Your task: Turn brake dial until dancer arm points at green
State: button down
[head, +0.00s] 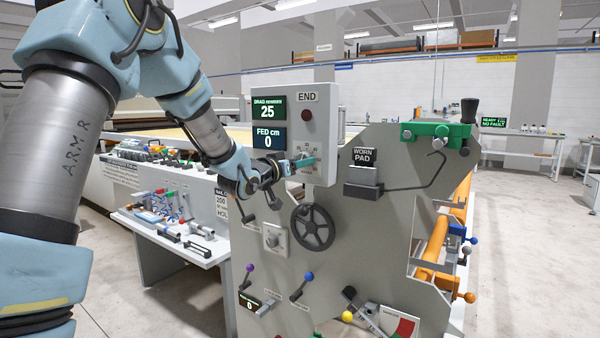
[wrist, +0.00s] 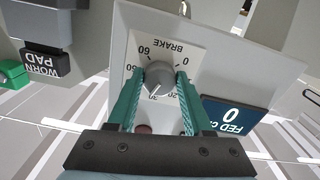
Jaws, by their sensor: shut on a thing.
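The brake dial (wrist: 159,76) is a round grey knob on a white BRAKE plate (wrist: 187,48) with a number scale. Its white pointer line sits close to the 30 mark. My gripper (wrist: 160,80) has its teal fingers on both sides of the dial, shut on it. In the head view my gripper (head: 306,162) reaches the grey control box, and its fingers hide most of the dial. A gauge plate with a red sector (head: 404,326) sits at the bottom edge, with a dark arm (head: 362,308) beside it. I cannot make out a green sector there.
The drag display (head: 267,108) reads 25 and the fed display (head: 268,136) reads 0. A black handwheel (head: 313,227) is below the box. A WORN PAD holder (head: 363,175) and a bent rod are to the right. A bench with tools (head: 178,232) stands left.

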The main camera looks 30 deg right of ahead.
dwell(0.4)
jog(key=shift+c, duration=1.5)
grip_release()
jog(key=b+v, duration=0.2)
jog(key=v, duration=0.8)
jog(key=shift+s+a+b, duration=0.15)
jog(key=shift+a+b, duration=0.2)
jog(key=shift+a, duration=0.05)
